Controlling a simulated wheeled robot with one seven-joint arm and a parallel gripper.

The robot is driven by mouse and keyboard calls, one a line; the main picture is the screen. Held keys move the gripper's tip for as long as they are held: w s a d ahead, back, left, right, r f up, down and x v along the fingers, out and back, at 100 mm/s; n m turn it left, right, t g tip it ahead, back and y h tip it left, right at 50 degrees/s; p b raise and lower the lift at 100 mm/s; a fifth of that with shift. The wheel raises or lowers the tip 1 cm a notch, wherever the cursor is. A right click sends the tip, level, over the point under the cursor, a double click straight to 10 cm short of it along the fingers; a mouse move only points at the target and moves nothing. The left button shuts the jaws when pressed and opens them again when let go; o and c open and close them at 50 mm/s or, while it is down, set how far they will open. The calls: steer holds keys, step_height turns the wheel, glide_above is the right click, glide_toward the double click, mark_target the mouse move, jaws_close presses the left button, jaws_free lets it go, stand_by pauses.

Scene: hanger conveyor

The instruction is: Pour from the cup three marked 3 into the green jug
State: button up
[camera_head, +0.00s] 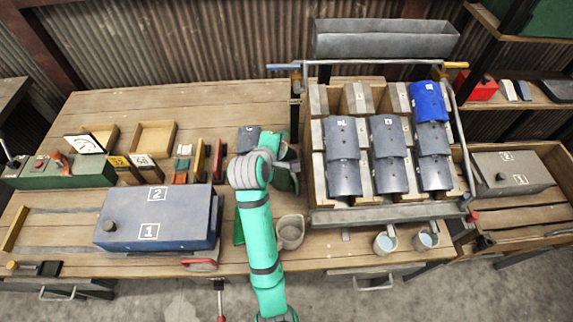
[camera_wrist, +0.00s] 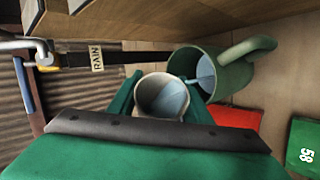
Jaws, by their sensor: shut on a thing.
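In the wrist view my gripper (camera_wrist: 160,103) is shut around a pale grey cup (camera_wrist: 145,110), with a green finger on either side. The cup holds light blue liquid, and no number shows on it. The green jug (camera_wrist: 236,72) is right beside the cup's mouth, its handle at the upper right. Light blue shows inside the jug; I cannot tell whether it is a stream or liquid lying there. In the head view my arm mostly hides the green jug (camera_head: 286,182), and the held cup is hard to make out.
A grey cup (camera_head: 290,232) stands on the bench right of my forearm. Two cups with light blue liquid, one (camera_head: 385,243) and another (camera_head: 425,239), stand at the front edge. A rack of grey covers (camera_head: 390,211) is at right. A blue box (camera_head: 160,222) is at left.

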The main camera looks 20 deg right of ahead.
steer(key=shift+w, duration=0.1)
stand_by(0.4)
steer(key=shift+d+f+t, duration=0.1)
steer(key=shift+d+t, duration=0.05)
steer(key=shift+t, duration=0.35)
steer(key=shift+s+d+m, duration=0.15)
steer(key=shift+s+m, duration=0.05)
steer(key=shift+m, duration=0.1)
steer(key=shift+f, duration=0.1)
steer(key=shift+a+f+t+y, duration=0.1)
steer(key=shift+a+t+y, duration=0.2)
steer(key=shift+t, duration=0.1)
steer(key=shift+w, duration=0.1)
